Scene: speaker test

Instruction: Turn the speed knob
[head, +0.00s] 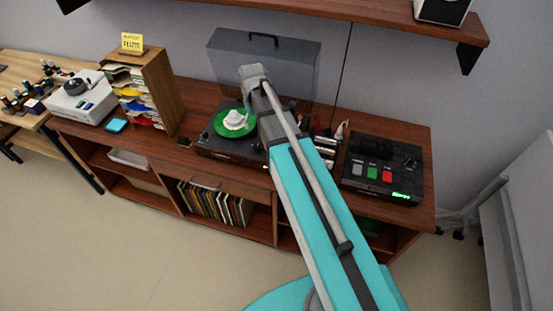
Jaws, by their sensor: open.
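A dark turntable (205,143) stands on the brown cabinet, with its tinted lid (300,62) raised behind it. A green disc (221,129) lies on it with a white rounded object (235,120) on top. My teal and grey arm reaches up across the middle of the head view and covers the turntable's right side. I cannot make out a speed knob on the turntable. My gripper is not visible; the arm's far end shows only a grey joint above the turntable.
A black box (408,158) with grey, green and red buttons stands right of the arm. A wooden paper sorter (158,85) and a white device (92,103) with a black dial (77,87) stand left. A shelf (350,17) overhangs the back.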

